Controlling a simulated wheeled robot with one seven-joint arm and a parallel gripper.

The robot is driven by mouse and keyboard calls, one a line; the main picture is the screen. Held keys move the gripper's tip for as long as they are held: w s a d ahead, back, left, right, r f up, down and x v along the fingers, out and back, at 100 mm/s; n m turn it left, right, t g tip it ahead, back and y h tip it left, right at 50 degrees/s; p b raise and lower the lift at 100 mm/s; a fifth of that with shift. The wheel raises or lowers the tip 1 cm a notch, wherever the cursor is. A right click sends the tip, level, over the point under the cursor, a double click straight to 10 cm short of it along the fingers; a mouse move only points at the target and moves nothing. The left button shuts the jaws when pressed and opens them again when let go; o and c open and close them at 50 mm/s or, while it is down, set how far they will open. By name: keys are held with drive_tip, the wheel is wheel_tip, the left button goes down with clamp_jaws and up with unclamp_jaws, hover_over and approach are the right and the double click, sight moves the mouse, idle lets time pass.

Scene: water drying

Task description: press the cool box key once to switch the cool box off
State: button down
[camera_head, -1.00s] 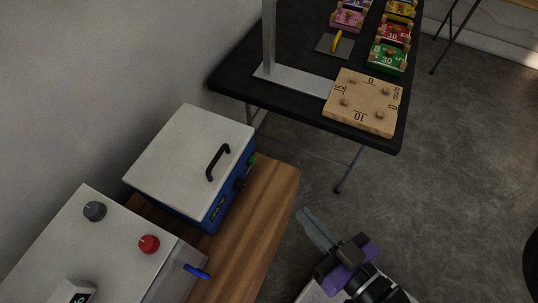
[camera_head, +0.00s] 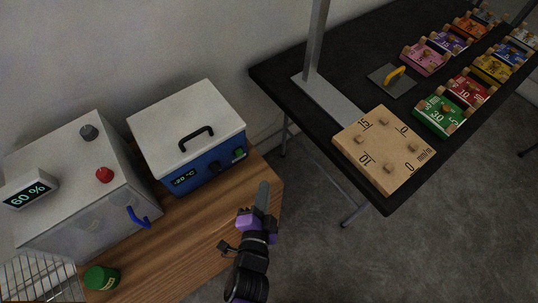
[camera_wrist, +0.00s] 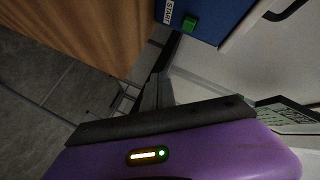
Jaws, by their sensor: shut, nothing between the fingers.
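The cool box (camera_head: 190,163) is blue with a pale lid and a black handle. It stands on the wooden bench, and its lit display (camera_head: 185,181) reads -20 °C. A green key (camera_head: 239,153) sits at the right end of its front, next to a dark knob (camera_head: 224,167). The green key also shows in the wrist view (camera_wrist: 189,23), beside a white label that seems to read START. My gripper (camera_head: 263,186) is shut and empty, in front of the box and to the right of the key, apart from it. In the wrist view its dark fingers (camera_wrist: 153,94) point towards the box.
A grey cabinet (camera_head: 85,205) with a red knob, a blue lever and a 60 % display stands left of the box. A green-lidded jar (camera_head: 101,277) and a wire rack (camera_head: 40,278) are at lower left. A black table (camera_head: 290,75) with a wooden block stands at right.

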sight(239, 152)
drive_tip(key=shift+d+r, duration=0.1)
drive_tip(key=shift+w+m, duration=0.15)
drive_tip(key=shift+m, duration=0.15)
drive_tip(key=w+a+b, duration=0.2)
drive_tip(key=w, duration=0.1)
drive_tip(key=w+a+b, duration=0.1)
drive_tip(key=w+a, duration=0.1)
drive_tip(key=shift+w+f, duration=0.2)
drive_tip(key=shift+w+a+r+b, duration=0.2)
drive_tip(key=shift+w+a+b, duration=0.4)
drive_tip(key=shift+w, duration=0.25)
drive_tip(key=shift+w, duration=0.1)
idle(1.5)
drive_tip(key=shift+w+a+b, duration=0.15)
drive_tip(key=shift+w+b, duration=0.1)
drive_tip(key=shift+b, duration=0.05)
drive_tip(key=shift+w+a, duration=0.3)
drive_tip(key=shift+w, duration=0.15)
idle(0.8)
drive_tip(key=shift+s, duration=0.1)
drive_tip(key=shift+s+d, duration=0.5)
drive_tip(key=shift+s, duration=0.2)
